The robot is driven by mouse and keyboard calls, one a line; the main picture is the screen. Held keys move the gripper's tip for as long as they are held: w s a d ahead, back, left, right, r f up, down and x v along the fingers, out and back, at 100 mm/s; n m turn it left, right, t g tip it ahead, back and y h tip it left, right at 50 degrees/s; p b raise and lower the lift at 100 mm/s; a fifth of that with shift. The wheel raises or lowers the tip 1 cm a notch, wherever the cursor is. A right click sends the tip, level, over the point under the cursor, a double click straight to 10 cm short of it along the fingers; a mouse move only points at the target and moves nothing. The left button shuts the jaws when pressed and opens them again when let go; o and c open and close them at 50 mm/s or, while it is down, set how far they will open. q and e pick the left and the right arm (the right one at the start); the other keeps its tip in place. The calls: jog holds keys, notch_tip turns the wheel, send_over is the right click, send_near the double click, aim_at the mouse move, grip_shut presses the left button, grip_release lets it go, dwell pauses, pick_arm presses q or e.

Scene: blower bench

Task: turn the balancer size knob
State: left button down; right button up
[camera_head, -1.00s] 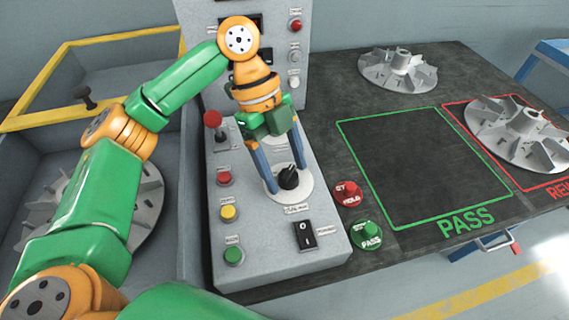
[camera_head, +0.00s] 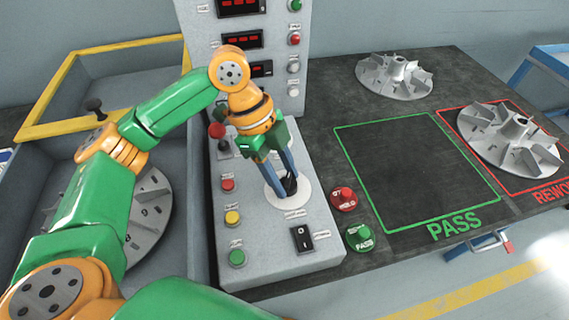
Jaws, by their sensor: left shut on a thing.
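The size knob (camera_head: 290,184) is a small black knob on a round white dial plate (camera_head: 298,199), on the sloped grey control panel (camera_head: 262,268). My left gripper (camera_head: 284,185) comes down over the knob from above, its blue fingers shut on it. The fingers hide part of the knob, so its exact pointing angle cannot be read. My right gripper is not in view.
Red (camera_head: 227,185), yellow (camera_head: 232,217) and green (camera_head: 236,258) buttons line the panel's left side. A black rocker switch (camera_head: 302,238) sits below the dial. HOLD (camera_head: 344,198) and PASS (camera_head: 359,237) buttons stand right. Finned impellers (camera_head: 396,76) lie on the dark bench.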

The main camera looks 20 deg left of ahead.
pick_arm(q)
jog(key=n+t+p, duration=0.1)
jog(key=n+p, duration=0.2)
jog(key=p, duration=0.2)
jog(key=n+t+p, duration=0.1)
jog(key=n+p, duration=0.3)
jog(key=p, duration=0.1)
jog(key=s+n+t+y+p, duration=0.1)
jog(key=n+p, duration=0.2)
jog(key=p, duration=0.2)
jog(key=shift+d+r+t, duration=0.15)
jog(key=shift+r+t, duration=0.15)
jog(key=n+p, duration=0.2)
jog(key=shift+f+t+y+p, duration=0.2)
jog(key=shift+t+y+p, duration=0.1)
jog(key=shift+y, duration=0.1)
jog(key=shift+f+n, duration=0.15)
jog(key=shift+n, duration=0.35)
jog(key=shift+c, duration=2)
grip_release()
jog(key=shift+p, duration=0.3)
jog(key=v, duration=0.7)
